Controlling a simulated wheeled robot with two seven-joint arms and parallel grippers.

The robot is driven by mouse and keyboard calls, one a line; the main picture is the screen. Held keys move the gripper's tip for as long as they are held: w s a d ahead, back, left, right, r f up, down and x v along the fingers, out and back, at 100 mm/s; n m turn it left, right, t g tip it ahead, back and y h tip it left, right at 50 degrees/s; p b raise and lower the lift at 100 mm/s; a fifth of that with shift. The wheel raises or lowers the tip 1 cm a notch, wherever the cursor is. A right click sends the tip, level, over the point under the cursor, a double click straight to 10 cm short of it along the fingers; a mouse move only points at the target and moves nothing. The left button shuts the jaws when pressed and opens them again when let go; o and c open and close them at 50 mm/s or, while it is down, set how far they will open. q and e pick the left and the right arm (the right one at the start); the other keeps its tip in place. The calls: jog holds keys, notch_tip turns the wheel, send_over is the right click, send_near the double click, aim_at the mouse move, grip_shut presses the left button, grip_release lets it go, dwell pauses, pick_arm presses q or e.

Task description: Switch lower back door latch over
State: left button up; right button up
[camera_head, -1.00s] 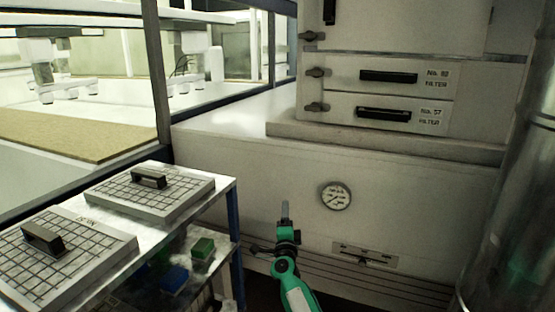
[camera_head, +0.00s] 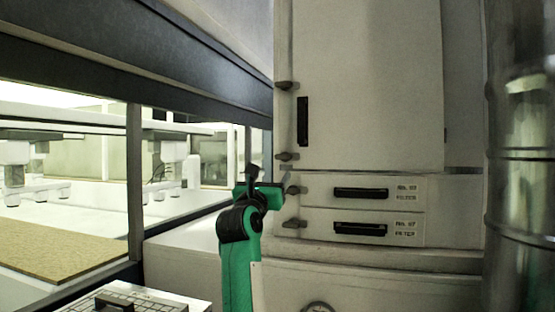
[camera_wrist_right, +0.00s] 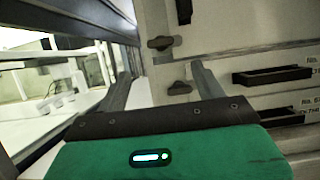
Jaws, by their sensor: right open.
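The tall pale cabinet door (camera_head: 370,80) has a dark vertical handle (camera_head: 302,121) and latches along its left edge. The lower door latch (camera_head: 286,156) is a dark knob lying about level; it also shows in the right wrist view (camera_wrist_right: 160,43), beyond the fingers. The upper door latch (camera_head: 286,86) sits higher on the same edge. My right gripper (camera_head: 268,175) is just left of and below the lower latch, apart from it. My left gripper is not in view.
Below the door are two filter drawers with dark handles (camera_head: 361,193) and their own latches (camera_head: 292,190), close to my right gripper. A dark-framed glass enclosure (camera_head: 134,185) stands at left. A shiny metal cylinder (camera_head: 522,190) stands at right. A gridded tray (camera_head: 150,301) lies at lower left.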

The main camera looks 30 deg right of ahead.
aim_at(287, 157)
jog(key=p+x, duration=0.4)
jog(key=x, duration=0.8)
jog(key=shift+p, duration=0.3)
jog(key=shift+d+r, duration=0.1)
jog(key=shift+d, duration=0.05)
jog(key=c, duration=1)
